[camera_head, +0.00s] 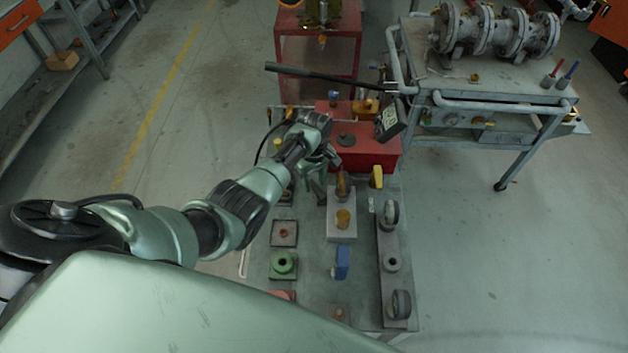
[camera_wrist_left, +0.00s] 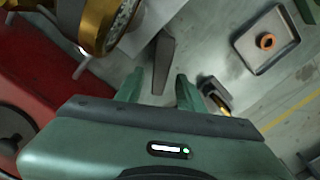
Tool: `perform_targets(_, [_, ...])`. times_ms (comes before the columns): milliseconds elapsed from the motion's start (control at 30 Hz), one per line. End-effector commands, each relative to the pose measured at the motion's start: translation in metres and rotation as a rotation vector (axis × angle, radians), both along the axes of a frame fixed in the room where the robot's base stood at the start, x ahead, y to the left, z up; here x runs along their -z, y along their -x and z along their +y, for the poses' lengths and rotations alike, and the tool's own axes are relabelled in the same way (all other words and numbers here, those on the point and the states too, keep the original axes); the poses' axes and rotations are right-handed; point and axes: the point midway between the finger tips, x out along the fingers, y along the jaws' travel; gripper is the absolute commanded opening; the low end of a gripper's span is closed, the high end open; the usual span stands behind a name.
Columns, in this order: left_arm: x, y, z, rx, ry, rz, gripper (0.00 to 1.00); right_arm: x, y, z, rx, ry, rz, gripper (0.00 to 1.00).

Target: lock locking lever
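A dark grey lever-like bar (camera_wrist_left: 163,62) shows in the left wrist view, ahead of and between the fingertips of my left gripper (camera_wrist_left: 159,88). It is probably the locking lever. The two green fingers are apart, with a gap between them; I cannot tell whether either touches the bar. In the head view, my left gripper (camera_head: 326,160) reaches over the back of the panel, by the front of the red box. The arm and gripper hide part of that area. A gold round valve part (camera_wrist_left: 100,22) is left of the bar in the wrist view. My right gripper is not in view.
The red box (camera_head: 376,158) stands behind the panel (camera_head: 362,290), which carries several valves and knobs. A yellow handle (camera_head: 377,177) and a blue handle (camera_head: 342,262) stick up. A long black bar (camera_head: 330,77) crosses behind. A workbench (camera_head: 500,88) stands back right.

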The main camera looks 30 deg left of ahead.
Motion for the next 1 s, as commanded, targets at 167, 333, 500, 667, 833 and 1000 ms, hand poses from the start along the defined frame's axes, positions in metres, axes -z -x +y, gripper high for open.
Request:
perform_targets(167, [0.000,0.000,0.000,0.000,0.000,0.000,0.00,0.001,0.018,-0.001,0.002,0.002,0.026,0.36])
perform_targets(333, [0.000,0.000,0.000,0.005,0.000,0.000,0.00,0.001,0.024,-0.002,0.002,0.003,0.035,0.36])
perform_targets(500, [-0.001,-0.005,-0.003,0.135,0.000,0.001,0.00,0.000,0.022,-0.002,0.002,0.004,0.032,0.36])
perform_targets(667, [-0.001,-0.010,-0.007,0.301,0.000,0.000,0.00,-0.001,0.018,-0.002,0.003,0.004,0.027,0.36])
perform_targets(833, [0.000,-0.011,-0.009,0.370,-0.001,0.001,0.00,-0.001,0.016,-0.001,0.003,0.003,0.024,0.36])
perform_targets(1000, [-0.001,-0.012,-0.009,0.370,0.000,0.000,0.00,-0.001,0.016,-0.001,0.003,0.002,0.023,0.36])
